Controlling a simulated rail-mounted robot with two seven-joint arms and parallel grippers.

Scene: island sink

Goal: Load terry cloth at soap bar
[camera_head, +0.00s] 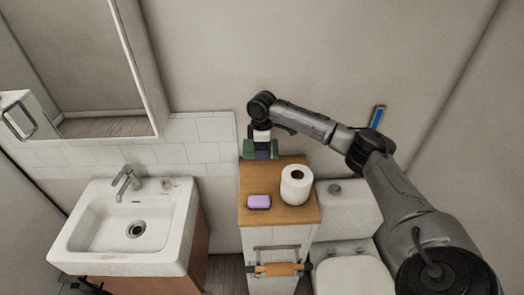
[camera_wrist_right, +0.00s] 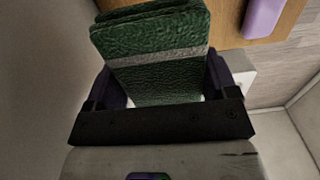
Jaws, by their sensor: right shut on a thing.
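The terry cloth (camera_wrist_right: 152,48) is dark green with a pale grey band and looks folded. My right gripper (camera_wrist_right: 165,90) is shut on it in the right wrist view. In the head view the right gripper (camera_head: 262,153) is above the back left part of the wooden cabinet top, and the green cloth (camera_head: 249,150) shows at its fingers. The purple soap bar (camera_head: 259,202) lies on the cabinet top, nearer the front left edge and apart from the cloth. It also shows at the top right of the right wrist view (camera_wrist_right: 263,17). My left gripper is not in view.
The wooden cabinet top (camera_head: 272,222) also bears a toilet paper roll (camera_head: 296,185) right of the soap. A white sink (camera_head: 130,225) with a tap (camera_head: 126,182) stands to the left. A toilet (camera_head: 350,272) is at the right. A tiled wall and mirror cabinet are behind the sink.

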